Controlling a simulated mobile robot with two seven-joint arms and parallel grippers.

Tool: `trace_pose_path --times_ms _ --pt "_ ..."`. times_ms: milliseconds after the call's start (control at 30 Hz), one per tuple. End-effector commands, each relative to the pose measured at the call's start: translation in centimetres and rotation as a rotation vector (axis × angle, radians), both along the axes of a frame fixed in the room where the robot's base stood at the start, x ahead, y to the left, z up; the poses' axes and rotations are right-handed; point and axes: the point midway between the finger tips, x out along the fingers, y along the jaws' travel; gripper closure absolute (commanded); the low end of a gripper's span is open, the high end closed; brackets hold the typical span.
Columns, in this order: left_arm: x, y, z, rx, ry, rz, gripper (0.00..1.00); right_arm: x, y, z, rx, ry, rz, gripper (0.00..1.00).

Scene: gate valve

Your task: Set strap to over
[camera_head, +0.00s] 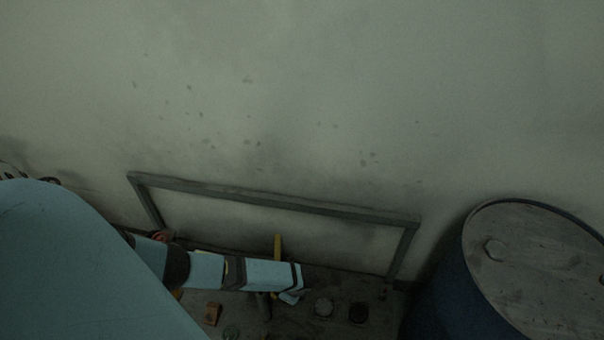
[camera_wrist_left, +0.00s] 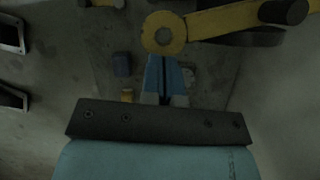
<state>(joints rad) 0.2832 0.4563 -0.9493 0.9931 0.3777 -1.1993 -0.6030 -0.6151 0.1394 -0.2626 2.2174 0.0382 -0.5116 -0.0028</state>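A yellow bar (camera_wrist_left: 225,20) with a ring-shaped end (camera_wrist_left: 163,33) runs across the top of the left wrist view, with a dark round knob on it and a dark band beneath. I cannot tell whether this is the strap. In the head view a short yellow upright piece (camera_head: 278,245) shows behind my left arm. My left gripper (camera_wrist_left: 163,60) points at the ring end, its pale blue fingers close together with nothing visible between them. Whether it touches the ring is unclear. In the head view my left wrist hides most of the workpiece. My right gripper is not in view.
A grey metal frame (camera_head: 270,199) stands against the pale wall. A large blue drum (camera_head: 540,265) stands at the right.

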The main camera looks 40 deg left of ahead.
Motion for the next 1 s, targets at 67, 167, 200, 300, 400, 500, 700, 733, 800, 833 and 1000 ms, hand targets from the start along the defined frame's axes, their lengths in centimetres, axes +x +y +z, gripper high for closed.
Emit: trace_pose_path --times_ms 67,167,200,300,400,500,700,733,800,833,1000 --pt "-1.3 1.0 0.4 0.002 0.003 -0.055 1.0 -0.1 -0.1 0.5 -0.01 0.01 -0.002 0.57" --pt "-2.3 2.1 0.3 0.002 0.003 -0.119 1.0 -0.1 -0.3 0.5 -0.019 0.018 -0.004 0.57" --pt "-2.7 2.4 0.2 0.001 0.002 -0.141 1.0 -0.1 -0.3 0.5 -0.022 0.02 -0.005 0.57" --pt "-3.3 3.3 0.2 0.002 0.002 -0.188 1.0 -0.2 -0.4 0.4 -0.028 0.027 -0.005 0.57" --pt "-3.8 3.9 0.1 0.001 0.001 -0.222 1.0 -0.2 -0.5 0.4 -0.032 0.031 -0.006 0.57" --pt "-4.1 4.3 0.0 0.001 0.001 -0.245 1.0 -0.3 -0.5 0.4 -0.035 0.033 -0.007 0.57" --pt "-4.4 4.7 -0.1 0.002 0.001 -0.265 1.0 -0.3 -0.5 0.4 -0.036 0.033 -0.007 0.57" --pt "-4.4 4.8 -0.1 0.003 0.001 -0.265 1.0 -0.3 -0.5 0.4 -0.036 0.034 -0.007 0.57" --pt "-4.4 4.8 -0.1 0.003 0.002 -0.266 1.0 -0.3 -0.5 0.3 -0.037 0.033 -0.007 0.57" --pt "-4.4 4.9 -0.1 0.003 0.002 -0.266 1.0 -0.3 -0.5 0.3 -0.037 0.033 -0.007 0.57" --pt "-4.5 5.0 -0.1 0.006 0.004 -0.264 1.0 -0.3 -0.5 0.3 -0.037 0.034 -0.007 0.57"
